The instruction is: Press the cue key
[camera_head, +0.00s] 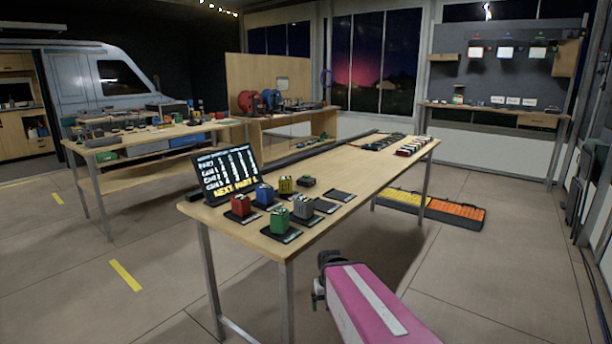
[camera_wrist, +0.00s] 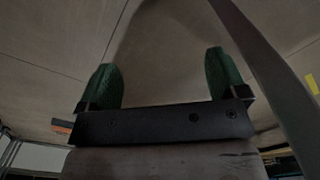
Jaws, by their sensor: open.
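I cannot tell which thing is the cue key; no key is clearly labelled at this size. Small coloured blocks stand on dark pads at the near end of the wooden table (camera_head: 335,172): red (camera_head: 240,205), blue (camera_head: 264,194), yellow (camera_head: 286,186), green (camera_head: 280,220) and grey (camera_head: 303,207). A dark screen (camera_head: 226,175) with white and yellow text stands behind them. My gripper (camera_wrist: 163,78) is open in the wrist view, its two green fingers apart with only floor between them. In the head view it is low, in front of the table, apart from it.
Dark pads and small devices (camera_head: 408,143) lie at the table's far end. A case with yellow and orange contents (camera_head: 455,211) lies on the floor to the right. A second workbench (camera_head: 150,132) stands at the left, near a van (camera_head: 95,80). Floor before the table is clear.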

